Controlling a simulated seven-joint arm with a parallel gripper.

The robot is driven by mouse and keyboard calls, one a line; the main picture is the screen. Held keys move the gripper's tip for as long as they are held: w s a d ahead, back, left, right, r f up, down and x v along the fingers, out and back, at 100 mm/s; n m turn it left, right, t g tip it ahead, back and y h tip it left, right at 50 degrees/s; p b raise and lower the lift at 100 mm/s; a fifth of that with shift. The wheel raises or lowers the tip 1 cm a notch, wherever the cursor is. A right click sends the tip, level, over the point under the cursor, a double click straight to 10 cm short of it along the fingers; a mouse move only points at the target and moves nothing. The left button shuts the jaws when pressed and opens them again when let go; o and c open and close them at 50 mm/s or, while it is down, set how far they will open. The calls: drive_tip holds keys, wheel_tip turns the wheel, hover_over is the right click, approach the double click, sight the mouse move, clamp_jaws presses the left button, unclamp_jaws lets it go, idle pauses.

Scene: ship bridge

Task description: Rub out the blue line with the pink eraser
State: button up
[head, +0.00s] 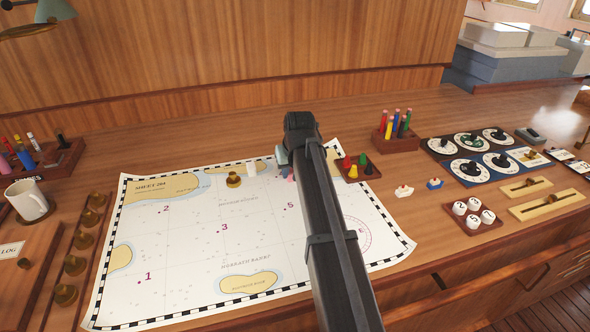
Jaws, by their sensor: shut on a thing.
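The chart (190,250) lies spread on the wooden desk. My gripper (287,168) is over the chart's far edge, mostly hidden behind my dark arm. A small patch of the pink eraser (289,174) shows at its fingertips, and the gripper is shut on it. I cannot tell whether the eraser touches the paper. I cannot make out a blue line on the chart; my arm covers a strip of it.
A brass weight (233,180) and a small white piece (252,169) stand left of my gripper. A tray of coloured pegs (358,168) is close on the right, with a pencil holder (392,135) behind. A mug (28,200) stands far left. The chart's left half is mostly clear.

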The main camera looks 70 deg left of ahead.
drive_tip(key=shift+w, duration=0.1)
drive_tip(key=shift+w+d, duration=0.1)
drive_tip(key=shift+w, duration=0.95)
drive_tip(key=shift+w, duration=0.15)
drive_tip(key=shift+w, duration=0.95)
drive_tip(key=shift+w+d, duration=0.1)
drive_tip(key=shift+w, duration=1.05)
drive_tip(key=shift+w+d, duration=0.15)
drive_tip(key=shift+w, duration=0.95)
